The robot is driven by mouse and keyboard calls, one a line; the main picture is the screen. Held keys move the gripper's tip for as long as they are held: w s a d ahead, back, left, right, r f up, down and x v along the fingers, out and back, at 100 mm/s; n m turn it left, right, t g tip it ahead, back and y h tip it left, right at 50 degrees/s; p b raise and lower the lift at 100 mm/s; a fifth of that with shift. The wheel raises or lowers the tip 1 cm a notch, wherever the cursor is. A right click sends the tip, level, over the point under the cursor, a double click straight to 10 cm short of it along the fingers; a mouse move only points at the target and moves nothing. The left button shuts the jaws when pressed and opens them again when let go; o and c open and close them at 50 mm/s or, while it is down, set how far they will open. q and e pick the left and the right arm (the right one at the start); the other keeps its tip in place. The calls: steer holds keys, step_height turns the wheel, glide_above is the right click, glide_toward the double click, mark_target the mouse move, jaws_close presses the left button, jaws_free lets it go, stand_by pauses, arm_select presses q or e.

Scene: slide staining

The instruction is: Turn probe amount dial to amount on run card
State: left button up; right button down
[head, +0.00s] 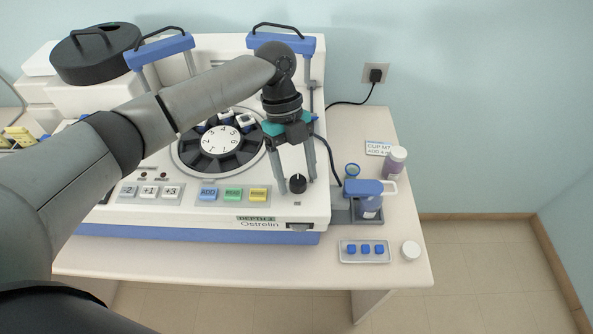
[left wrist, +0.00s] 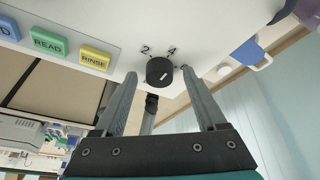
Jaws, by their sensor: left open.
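The probe amount dial is a black knob (head: 297,184) at the right of the stainer's white front panel. It also shows in the left wrist view (left wrist: 159,71), with a white mark on its face and the printed numbers 2 and 4 beside it. My left gripper (head: 298,187) is open, pointing down at the panel, one finger on each side of the dial. The wrist view shows gaps between the fingers (left wrist: 158,76) and the knob. A card (head: 378,148) lies on the table at the right; its small text is only partly legible. My right gripper is not in view.
The stainer has a numbered carousel (head: 221,139) and blue, green (head: 233,194) and yellow buttons left of the dial. A blue-topped holder (head: 363,187), a bottle (head: 395,160), a tray with blue blocks (head: 364,259) and a white cap (head: 410,250) stand at right.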

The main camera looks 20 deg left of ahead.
arm_select(q)
steer(key=b+v, duration=0.1)
steer(key=v, duration=1.4)
steer(key=shift+r, duration=0.2)
steer(key=shift+a, duration=0.1)
